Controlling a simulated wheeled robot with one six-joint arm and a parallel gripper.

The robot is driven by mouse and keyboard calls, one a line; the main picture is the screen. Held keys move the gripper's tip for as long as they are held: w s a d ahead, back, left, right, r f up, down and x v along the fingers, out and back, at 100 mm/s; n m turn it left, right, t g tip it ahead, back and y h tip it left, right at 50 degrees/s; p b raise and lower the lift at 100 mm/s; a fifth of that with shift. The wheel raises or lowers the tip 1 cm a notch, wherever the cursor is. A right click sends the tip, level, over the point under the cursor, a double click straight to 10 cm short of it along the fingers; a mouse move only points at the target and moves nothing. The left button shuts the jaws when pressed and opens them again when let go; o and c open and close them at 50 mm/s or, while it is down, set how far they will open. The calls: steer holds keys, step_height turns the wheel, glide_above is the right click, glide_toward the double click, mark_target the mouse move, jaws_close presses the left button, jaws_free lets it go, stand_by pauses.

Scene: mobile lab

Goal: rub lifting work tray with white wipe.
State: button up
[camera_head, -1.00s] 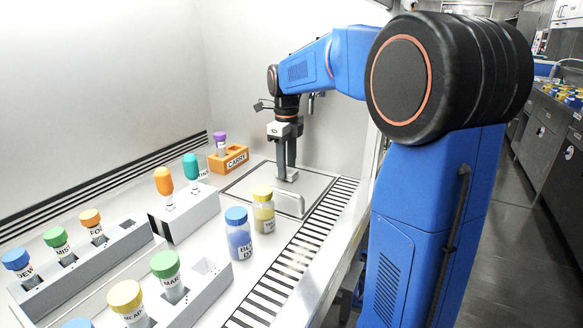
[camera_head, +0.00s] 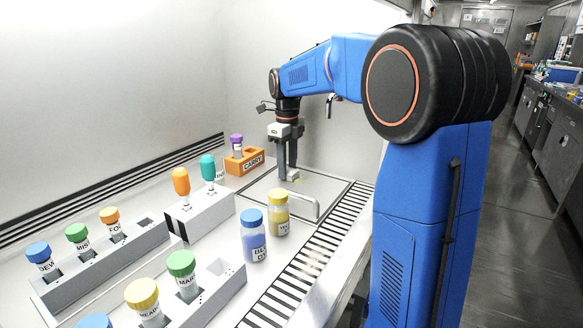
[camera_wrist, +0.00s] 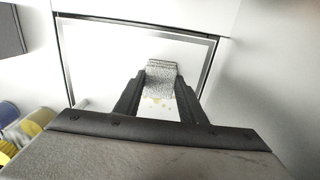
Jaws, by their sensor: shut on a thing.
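The lifting work tray (camera_head: 325,190) is a pale square panel with a dark rim and a raised handle at its near edge, set in the bench. My gripper (camera_head: 290,176) points down over its back-left part. It is shut on the white wipe (camera_wrist: 160,80), a rough, pale grey-white pad between the fingertips in the wrist view. The wipe is low at the tray; I cannot tell for certain whether it touches. Yellow spots (camera_wrist: 157,100) show on the tray beside the wipe. The tray also fills the middle of the wrist view (camera_wrist: 100,50).
An orange CARRY rack (camera_head: 246,162) with a purple-capped tube stands left of the tray. A blue-capped jar (camera_head: 253,238) and a yellow-capped jar (camera_head: 279,215) stand close in front. Grey racks (camera_head: 100,262) of capped tubes fill the left. A striped grille (camera_head: 300,268) borders the right.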

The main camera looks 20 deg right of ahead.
mark_target(297, 181)
steer(key=shift+s+d+r, duration=0.1)
steer(key=shift+s+d, duration=0.4)
steer(key=shift+s, duration=0.2)
steer(key=shift+s+d, duration=0.45)
steer(key=shift+s, duration=0.25)
steer(key=shift+s+d, duration=0.5)
steer(key=shift+s, duration=0.25)
steer(key=shift+s+d, duration=0.5)
steer(key=shift+s, duration=0.25)
steer(key=shift+s+f, duration=0.2)
steer(key=shift+s, duration=0.05)
steer(key=shift+s+a, duration=0.1)
steer(key=shift+s, duration=0.05)
steer(key=shift+w+a+r, duration=0.1)
steer(key=shift+w+a, duration=0.6)
steer(key=shift+w, duration=0.35)
steer(key=shift+w+a, duration=0.7)
steer(key=shift+w, duration=0.35)
steer(key=shift+w+a+r, duration=0.1)
steer(key=shift+w+a, duration=0.6)
steer(key=shift+w, duration=0.35)
steer(key=shift+s+d+f, duration=0.1)
steer(key=shift+s+d, duration=0.45)
steer(key=shift+s, duration=0.3)
steer(key=shift+s+d+f, duration=0.1)
steer(key=shift+s+d, duration=0.45)
steer(key=shift+s, duration=0.3)
